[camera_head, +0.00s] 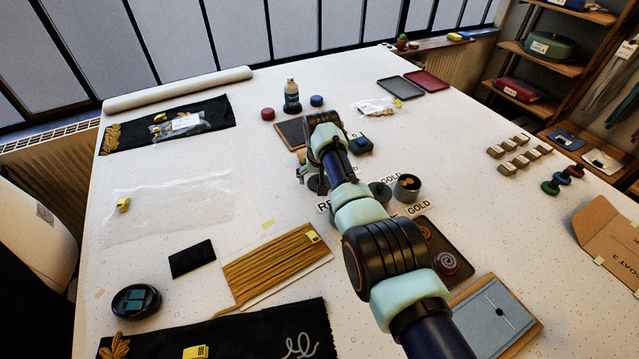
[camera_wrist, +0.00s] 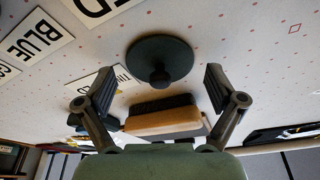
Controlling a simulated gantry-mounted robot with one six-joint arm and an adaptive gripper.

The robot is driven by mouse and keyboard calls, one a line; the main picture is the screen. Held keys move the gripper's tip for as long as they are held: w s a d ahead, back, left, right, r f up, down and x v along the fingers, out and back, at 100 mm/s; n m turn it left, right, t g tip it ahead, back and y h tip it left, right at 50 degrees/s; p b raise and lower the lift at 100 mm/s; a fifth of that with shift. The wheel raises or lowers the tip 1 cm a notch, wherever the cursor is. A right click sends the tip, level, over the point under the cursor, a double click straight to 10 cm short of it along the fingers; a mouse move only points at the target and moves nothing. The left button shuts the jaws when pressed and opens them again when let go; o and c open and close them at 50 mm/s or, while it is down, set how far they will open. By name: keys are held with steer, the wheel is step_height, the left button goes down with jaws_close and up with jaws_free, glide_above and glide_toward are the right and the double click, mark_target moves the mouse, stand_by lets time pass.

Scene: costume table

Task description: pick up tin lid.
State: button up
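The tin lid (camera_wrist: 146,54) is a dark teal disc with a round knob, lying on the table top in the wrist view. My gripper (camera_wrist: 160,72) is open, with one finger on each side of the view. The lid's knob shows between the fingertips, with nothing held and no visible contact. In the head view, a dark round piece (camera_head: 314,184) just left of my arm may be this lid; my arm partly hides that area.
A black and tan block (camera_wrist: 160,115) shows beyond the lid in the wrist view. A BLUE label (camera_wrist: 34,38) lies at upper left. In the head view, another knobbed lid (camera_head: 380,191) and a round tin (camera_head: 407,187) stand right of my arm.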

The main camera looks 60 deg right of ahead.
steer(key=shift+f, duration=0.1)
jaws_close()
stand_by(0.3)
